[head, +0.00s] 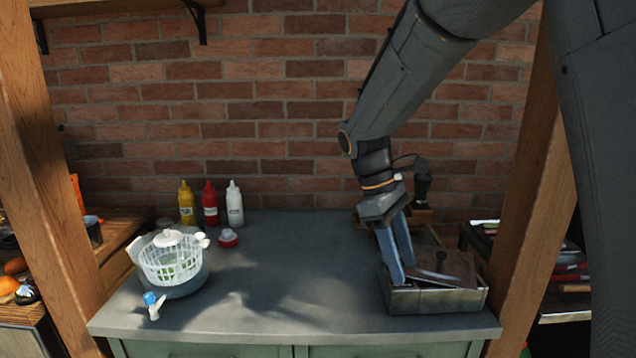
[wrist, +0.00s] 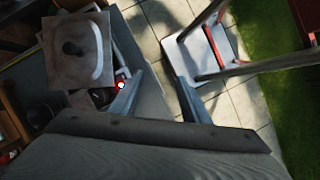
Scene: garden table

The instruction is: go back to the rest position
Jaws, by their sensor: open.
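My gripper (head: 403,262) is at the right of the table, its two blue-grey fingers pointing down beside a metal box (head: 437,300). In the wrist view, my gripper (wrist: 155,90) has its fingers apart with nothing between them. The box's lid (head: 445,268) lies tilted on it with a dark knob on top. The lid also shows in the wrist view (wrist: 88,48) at the upper left. I cannot tell from the head view whether a finger touches the box's edge.
A salad spinner (head: 172,262) stands on the table's left, with a small blue-and-white item (head: 153,304) in front. Yellow, red and white bottles (head: 210,204) stand at the back by the brick wall. The table's middle (head: 300,270) is clear. Wooden posts (head: 540,190) flank the table.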

